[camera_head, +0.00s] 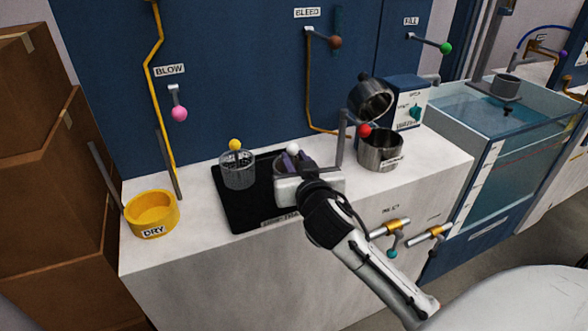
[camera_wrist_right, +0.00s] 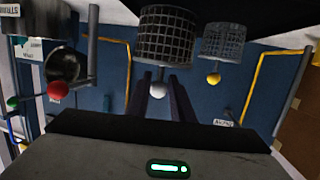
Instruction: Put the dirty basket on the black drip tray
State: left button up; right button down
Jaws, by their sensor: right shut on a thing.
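My right gripper (camera_head: 293,162) is shut on the white ball knob of a dark mesh basket (camera_head: 281,166) at the right half of the black drip tray (camera_head: 243,208). In the right wrist view, this basket (camera_wrist_right: 170,38) appears upside down, its white knob between the fingers. I cannot tell whether its bottom touches the tray. A paler mesh basket (camera_head: 238,172) with a yellow knob stands on the tray's left half. It also shows in the right wrist view (camera_wrist_right: 224,40). My gripper partly hides the held basket in the head view. My left gripper is not in view.
A yellow "DRY" bowl (camera_head: 151,214) stands at the counter's left end. A metal pot (camera_head: 381,150) stands right of the tray, with a tilted metal cup (camera_head: 370,98) above it. A water tank (camera_head: 495,140) is at the right.

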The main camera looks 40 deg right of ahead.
jog(key=shift+f, duration=0.9)
jog(key=shift+f, duration=0.2)
jog(key=c, duration=1.5)
grip_release()
jog(key=shift+c, duration=0.2)
